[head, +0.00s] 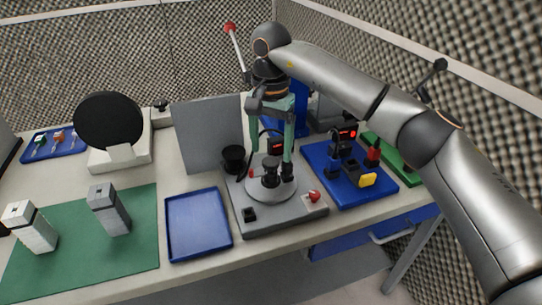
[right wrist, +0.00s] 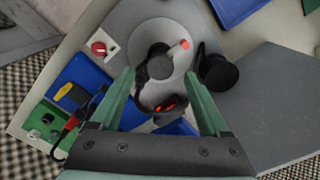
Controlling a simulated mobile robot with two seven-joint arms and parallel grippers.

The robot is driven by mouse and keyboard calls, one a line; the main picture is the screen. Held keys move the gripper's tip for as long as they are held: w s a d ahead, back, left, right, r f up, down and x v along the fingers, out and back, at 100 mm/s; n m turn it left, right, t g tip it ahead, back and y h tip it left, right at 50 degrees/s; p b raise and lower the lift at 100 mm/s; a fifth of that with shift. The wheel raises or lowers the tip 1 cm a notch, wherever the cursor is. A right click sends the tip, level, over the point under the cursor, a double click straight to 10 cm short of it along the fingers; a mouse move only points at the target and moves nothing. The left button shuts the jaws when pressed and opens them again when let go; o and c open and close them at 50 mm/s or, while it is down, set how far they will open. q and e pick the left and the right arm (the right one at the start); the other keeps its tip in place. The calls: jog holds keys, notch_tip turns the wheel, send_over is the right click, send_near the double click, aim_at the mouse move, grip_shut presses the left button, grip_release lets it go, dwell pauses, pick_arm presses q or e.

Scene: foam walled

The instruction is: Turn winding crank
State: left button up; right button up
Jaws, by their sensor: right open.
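The winding unit has a grey base (head: 262,222) with a pale round disc (head: 268,208) and a black hub (head: 270,176). What looks like its crank carries a small red-tipped knob (head: 251,173) on the left of the hub; the knob also shows in the right wrist view (right wrist: 184,44). My right gripper (head: 270,151) points down over the back of the unit, its green fingers apart. In the right wrist view, my right gripper (right wrist: 159,78) has nothing clearly held; the hub lies just beyond the fingertips. Whether they touch anything is unclear. My left gripper is out of view.
A red button (head: 314,196) is at the base's front right. A black cup (head: 233,158) and grey panel (head: 208,137) stand left. A blue tray (head: 198,226) lies front left, and a blue board (head: 372,193) with parts lies right. A red-ended lever (head: 230,28) rises behind.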

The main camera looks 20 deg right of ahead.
aim_at(271, 173)
jog(key=shift+f, duration=1.45)
grip_shut()
